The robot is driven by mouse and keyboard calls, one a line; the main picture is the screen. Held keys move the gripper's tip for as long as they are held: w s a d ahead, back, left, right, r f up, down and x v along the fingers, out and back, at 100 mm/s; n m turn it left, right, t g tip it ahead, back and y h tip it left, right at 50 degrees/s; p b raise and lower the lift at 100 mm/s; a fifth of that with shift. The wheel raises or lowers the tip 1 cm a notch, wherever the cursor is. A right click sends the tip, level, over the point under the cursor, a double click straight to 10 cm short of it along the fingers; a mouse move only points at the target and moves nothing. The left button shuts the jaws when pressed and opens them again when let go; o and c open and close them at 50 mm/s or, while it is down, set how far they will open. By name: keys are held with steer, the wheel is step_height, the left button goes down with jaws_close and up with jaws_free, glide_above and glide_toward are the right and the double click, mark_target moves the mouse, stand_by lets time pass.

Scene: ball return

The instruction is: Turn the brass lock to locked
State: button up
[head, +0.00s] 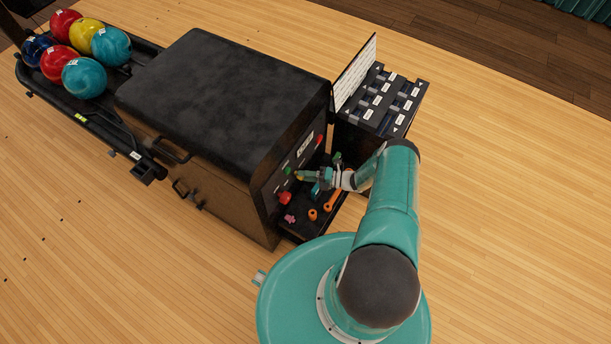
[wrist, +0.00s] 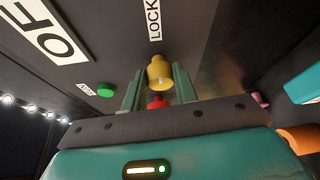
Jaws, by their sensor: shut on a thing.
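The brass lock (wrist: 160,72) is a short yellow cylinder on the dark panel, under a white label (wrist: 154,18) that reads "LOCK" as far as it shows. A small pale mark shows on the lock; I cannot tell which position it is turned to. My gripper (head: 309,177) reaches the panel from the right in the head view. In the wrist view its two teal fingers stand on either side of the lock, shut on it. In the head view the lock (head: 299,177) is a tiny yellow spot at the fingertips.
A green button (wrist: 105,90) and a red knob (head: 285,198) are close to the lock. Orange items (head: 313,214) and a pink piece (head: 290,218) lie on the shelf below. A labelled dark rack (head: 385,103) stands at the right. Bowling balls (head: 84,77) sit far left.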

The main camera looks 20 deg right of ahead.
steer(key=o, duration=1)
steer(key=v, duration=1.4)
steer(key=shift+w, duration=0.1)
steer(key=shift+r, duration=0.1)
